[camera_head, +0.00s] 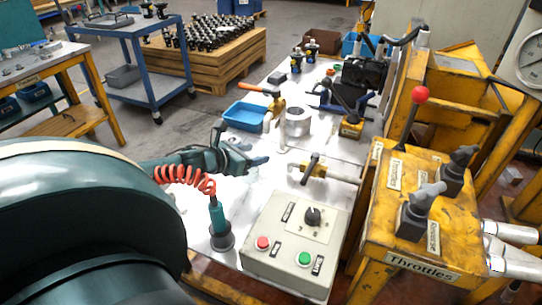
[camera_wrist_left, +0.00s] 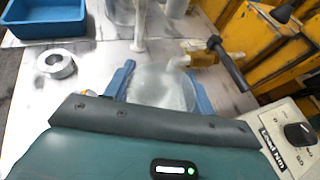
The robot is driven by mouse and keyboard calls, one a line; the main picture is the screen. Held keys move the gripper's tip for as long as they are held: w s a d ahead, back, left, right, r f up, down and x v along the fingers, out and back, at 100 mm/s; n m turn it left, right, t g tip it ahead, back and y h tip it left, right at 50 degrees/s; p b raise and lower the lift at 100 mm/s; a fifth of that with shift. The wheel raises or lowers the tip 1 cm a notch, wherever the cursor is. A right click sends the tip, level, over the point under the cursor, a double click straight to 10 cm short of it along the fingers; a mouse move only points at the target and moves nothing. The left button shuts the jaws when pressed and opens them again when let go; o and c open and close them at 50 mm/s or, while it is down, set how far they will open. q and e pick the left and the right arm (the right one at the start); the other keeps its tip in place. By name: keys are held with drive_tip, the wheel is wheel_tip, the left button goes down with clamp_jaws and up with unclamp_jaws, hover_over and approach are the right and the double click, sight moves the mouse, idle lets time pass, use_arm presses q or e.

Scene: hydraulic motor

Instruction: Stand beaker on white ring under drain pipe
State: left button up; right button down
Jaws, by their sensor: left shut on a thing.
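My left gripper (camera_head: 254,157) reaches in from the left over the white table, left of the drain valve. In the left wrist view its blue fingers stand on either side of a clear, whitish beaker (camera_wrist_left: 162,88), shut on it. The beaker looks upright and is hard to make out in the head view. The pale drain pipe end (camera_wrist_left: 179,62) with its yellow valve (camera_head: 312,170) and black handle is just beyond the beaker, at its right. I cannot make out a white ring mark on the table; the beaker and gripper may hide it. My right gripper is not in view.
A loose grey ring (camera_wrist_left: 56,65) lies left of the beaker. A thin post (camera_wrist_left: 139,30) stands behind it, and a metal cylinder (camera_head: 298,121) farther back. A blue bin (camera_head: 244,116), a button box (camera_head: 296,240) and a teal tool with red coiled hose (camera_head: 218,222) surround the spot.

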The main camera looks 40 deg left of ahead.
use_arm(q)
drive_tip(key=x, duration=0.7)
drive_tip(key=shift+w+b, duration=0.35)
drive_tip(key=shift+f, duration=0.35)
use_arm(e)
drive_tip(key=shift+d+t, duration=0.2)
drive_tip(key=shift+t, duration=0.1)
use_arm(q)
drive_tip(key=shift+f, duration=0.1)
drive_tip(key=o, duration=1.1)
drive_tip(key=shift+c, duration=0.2)
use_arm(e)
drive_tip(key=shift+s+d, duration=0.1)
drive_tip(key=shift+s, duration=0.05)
